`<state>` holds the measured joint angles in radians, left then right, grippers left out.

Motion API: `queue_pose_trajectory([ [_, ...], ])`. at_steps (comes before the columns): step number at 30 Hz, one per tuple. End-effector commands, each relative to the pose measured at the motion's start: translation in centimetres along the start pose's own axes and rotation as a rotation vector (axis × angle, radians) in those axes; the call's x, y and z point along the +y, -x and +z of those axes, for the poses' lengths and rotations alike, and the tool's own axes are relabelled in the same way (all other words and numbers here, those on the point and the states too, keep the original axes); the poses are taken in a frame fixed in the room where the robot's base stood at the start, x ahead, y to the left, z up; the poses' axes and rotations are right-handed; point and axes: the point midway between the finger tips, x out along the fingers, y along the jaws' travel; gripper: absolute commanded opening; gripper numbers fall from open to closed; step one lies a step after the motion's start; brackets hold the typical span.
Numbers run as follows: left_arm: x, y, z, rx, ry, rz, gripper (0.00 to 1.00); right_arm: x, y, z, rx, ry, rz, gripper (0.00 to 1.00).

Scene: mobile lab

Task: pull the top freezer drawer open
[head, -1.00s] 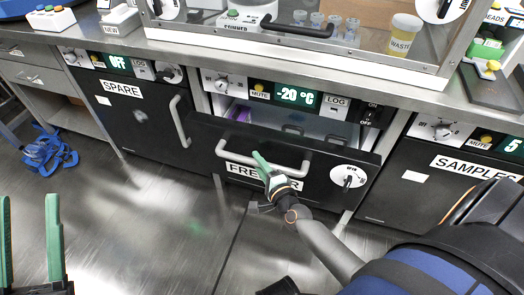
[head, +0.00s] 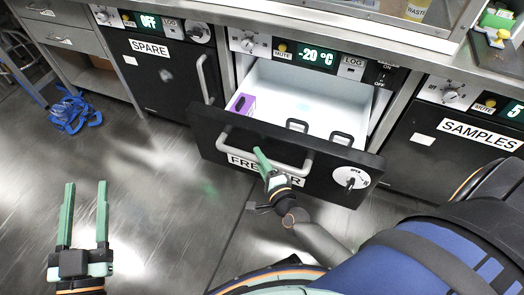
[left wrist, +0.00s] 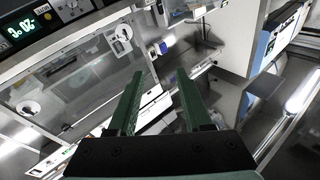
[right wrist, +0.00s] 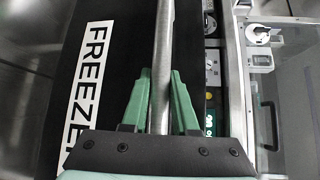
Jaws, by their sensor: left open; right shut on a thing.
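The top freezer drawer has a black front (head: 318,170) with a FREEZER label (head: 243,160), a silver bar handle (head: 240,138) and a round white dial (head: 350,178). It is pulled well out, and its white inside (head: 305,100) shows. My right gripper (head: 262,160) is shut on the handle; in the right wrist view the bar (right wrist: 162,60) runs between the green fingers (right wrist: 160,98). My left gripper (head: 84,215) is open and empty above the floor, far left of the drawer.
A purple box (head: 242,104) lies in the drawer at the left. The SPARE unit (head: 160,85) stands left and the SAMPLES unit (head: 460,150) right, both closed. Blue straps (head: 72,108) lie on the floor. The floor before the drawer is clear.

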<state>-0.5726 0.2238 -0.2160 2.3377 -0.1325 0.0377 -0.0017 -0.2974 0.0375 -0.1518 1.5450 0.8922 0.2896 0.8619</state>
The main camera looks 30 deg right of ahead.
Motion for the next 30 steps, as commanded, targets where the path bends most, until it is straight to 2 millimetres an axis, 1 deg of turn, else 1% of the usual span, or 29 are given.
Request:
queue_pose_trajectory([
  [3, 0.1, 0.1, 0.7, -0.031, 0.008, 0.000, 0.50, 0.1, 0.5, 0.5, -0.001, 0.001, 0.001, 0.00],
  [9, 0.1, 0.1, 1.3, -0.055, 0.014, 0.000, 0.50, 0.2, 0.8, 0.8, -0.002, 0.001, 0.001, 0.00],
  [20, 0.1, 0.1, 1.4, -0.059, 0.016, 0.001, 0.50, 0.2, 0.8, 0.9, -0.002, 0.001, 0.000, 0.00],
  [21, 0.1, 0.1, 1.4, -0.059, 0.016, 0.001, 0.50, 0.2, 0.8, 0.9, -0.002, 0.001, 0.000, 0.28],
  [28, 0.1, 0.2, 1.4, -0.058, 0.016, 0.001, 0.50, 0.2, 0.8, 0.9, -0.001, 0.000, 0.000, 0.54],
  [29, 0.1, 0.2, 1.4, -0.058, 0.016, 0.001, 0.50, 0.2, 0.8, 0.9, -0.001, 0.000, 0.000, 0.57],
  [30, 0.1, 0.2, 1.4, -0.058, 0.016, 0.001, 0.50, 0.2, 0.8, 0.8, -0.001, 0.000, 0.000, 0.57],
])
